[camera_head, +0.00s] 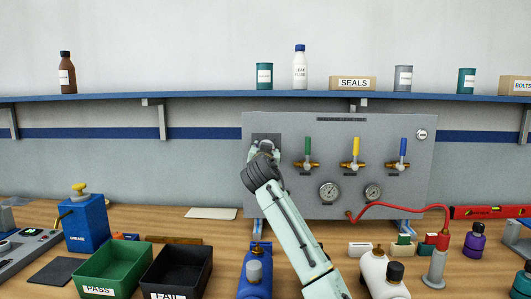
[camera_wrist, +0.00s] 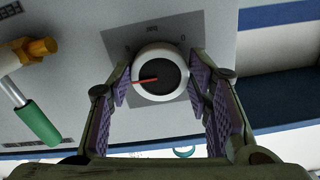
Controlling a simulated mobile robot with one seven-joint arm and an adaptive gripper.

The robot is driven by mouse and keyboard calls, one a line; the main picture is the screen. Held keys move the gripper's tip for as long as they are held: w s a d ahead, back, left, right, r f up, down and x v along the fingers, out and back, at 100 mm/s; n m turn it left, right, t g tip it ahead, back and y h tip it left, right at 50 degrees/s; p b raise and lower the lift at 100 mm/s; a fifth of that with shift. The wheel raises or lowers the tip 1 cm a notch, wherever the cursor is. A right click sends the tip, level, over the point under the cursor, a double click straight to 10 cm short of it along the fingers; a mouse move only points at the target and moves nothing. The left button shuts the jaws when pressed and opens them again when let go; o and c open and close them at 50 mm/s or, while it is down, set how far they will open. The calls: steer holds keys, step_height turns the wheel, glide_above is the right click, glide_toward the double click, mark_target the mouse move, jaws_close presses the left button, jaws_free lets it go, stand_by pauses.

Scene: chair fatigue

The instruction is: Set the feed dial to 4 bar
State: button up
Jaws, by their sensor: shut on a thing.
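The feed dial (camera_wrist: 179,60) shows in the wrist view as a round knob with a white rim, a dark face and a red pointer. The pointer lies toward the left of that picture.
Green (camera_head: 308,146), yellow (camera_head: 356,148) and blue (camera_head: 403,148) handled valves stand right of the dial, above two gauges (camera_head: 329,193). A red hose (camera_head: 400,207) runs below. Green (camera_head: 118,270) and black bins, bottles and a shelf (camera_head: 200,97) surround the panel.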

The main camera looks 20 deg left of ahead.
steer(key=c, duration=0.5)
steer(key=shift+n, duration=0.3)
steer(key=shift+d+n, duration=0.15)
steer(key=shift+n, duration=3.85)
steer(key=o, duration=1.1)
steer(key=shift+o, duration=0.2)
